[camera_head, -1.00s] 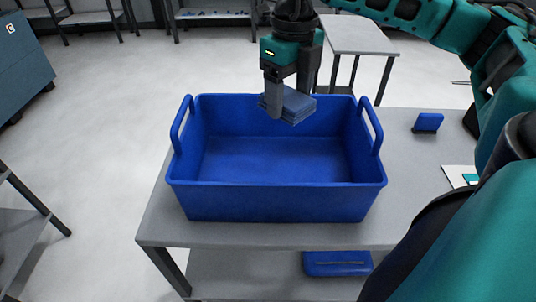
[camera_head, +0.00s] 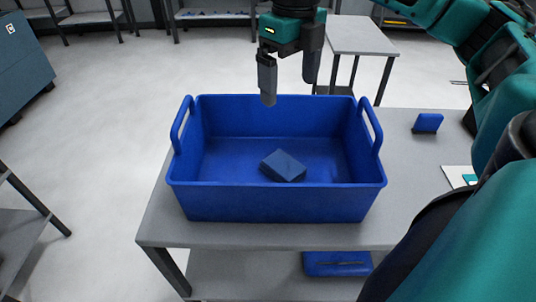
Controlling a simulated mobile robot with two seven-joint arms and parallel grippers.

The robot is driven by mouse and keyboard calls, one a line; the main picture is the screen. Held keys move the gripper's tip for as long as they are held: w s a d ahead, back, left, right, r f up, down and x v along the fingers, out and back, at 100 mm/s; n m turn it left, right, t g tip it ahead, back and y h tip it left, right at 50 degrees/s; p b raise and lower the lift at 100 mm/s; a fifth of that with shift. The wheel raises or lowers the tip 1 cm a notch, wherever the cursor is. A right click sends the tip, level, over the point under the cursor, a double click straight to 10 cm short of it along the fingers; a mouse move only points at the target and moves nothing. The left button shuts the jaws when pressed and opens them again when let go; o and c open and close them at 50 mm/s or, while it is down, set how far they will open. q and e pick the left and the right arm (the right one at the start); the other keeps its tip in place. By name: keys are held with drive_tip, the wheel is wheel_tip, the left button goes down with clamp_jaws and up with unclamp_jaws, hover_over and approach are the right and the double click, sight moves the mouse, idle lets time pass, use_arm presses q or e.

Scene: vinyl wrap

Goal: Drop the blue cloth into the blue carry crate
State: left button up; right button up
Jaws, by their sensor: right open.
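The blue carry crate (camera_head: 275,201) stands on the grey table, open at the top, with a raised handle at each end. The blue cloth (camera_head: 283,166), a folded dark blue block, lies inside the crate on its floor, a little right of the middle and near the front wall. My right gripper (camera_head: 289,92) is above the crate's back rim, open and empty, its two fingers pointing down and well apart. It is clear of the cloth. My left gripper is not in view.
On the grey table (camera_head: 415,165), right of the crate, are a small blue object (camera_head: 428,123) and a white and teal flat item (camera_head: 460,177). A blue item (camera_head: 337,263) lies on the shelf below. Another small table (camera_head: 358,37) stands behind.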

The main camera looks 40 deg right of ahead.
wheel_tip(320, 180, up, 10)
drive_tip(key=shift+f+p, duration=0.2)
drive_tip(key=shift+p, duration=0.15)
idle(0.7)
